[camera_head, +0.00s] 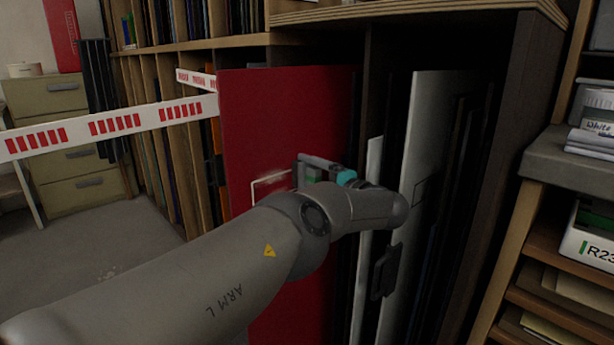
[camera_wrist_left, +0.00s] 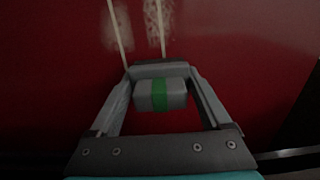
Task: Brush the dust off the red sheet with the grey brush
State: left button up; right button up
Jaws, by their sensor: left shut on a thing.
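The red sheet (camera_head: 285,105) stands upright in a slot of the rack. It fills the background of the left wrist view (camera_wrist_left: 240,50). Faint pale dust shows on it near a cream outline (camera_head: 268,182), and as two pale smears (camera_wrist_left: 117,25) at the top of the left wrist view. My left gripper (camera_wrist_left: 158,98) is shut on the grey brush (camera_wrist_left: 145,96), which has a green band. In the head view the gripper (camera_head: 312,172) is in front of the sheet, right of the outline, partly hidden by my arm. I cannot tell whether the brush touches the sheet.
A red-and-white barrier strip (camera_head: 115,124) runs from the left to the sheet's edge. A white panel (camera_head: 425,120) and darker sheets stand in the rack to the right. A shelf unit (camera_head: 545,185) is at far right, drawers (camera_head: 65,130) at back left. Floor at left is clear.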

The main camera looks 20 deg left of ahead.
aim_at(318, 179)
pick_arm(q)
jog(key=p+v, duration=0.2)
jog(key=v, duration=0.1)
jog(key=shift+s+d+r, duration=0.1)
jog(key=shift+d+r, duration=0.05)
jog(key=shift+d, duration=0.15)
jog(key=shift+p+v, duration=0.45)
jog(key=shift+v, duration=0.65)
jog(key=shift+p+v, duration=0.4)
jog(key=shift+v, duration=1.05)
jog(key=shift+a, duration=0.1)
jog(key=b+x, duration=0.1)
jog(key=x, duration=0.1)
jog(key=b+x, duration=0.1)
jog(key=x, duration=0.1)
jog(key=b+x, duration=0.1)
jog(key=x, duration=0.1)
jog(key=shift+a+f, duration=0.3)
jog(key=shift+a, duration=0.05)
jog(key=shift+w+a+r+b, duration=0.2)
jog(key=shift+w+a+b, duration=0.35)
jog(key=shift+a, duration=0.2)
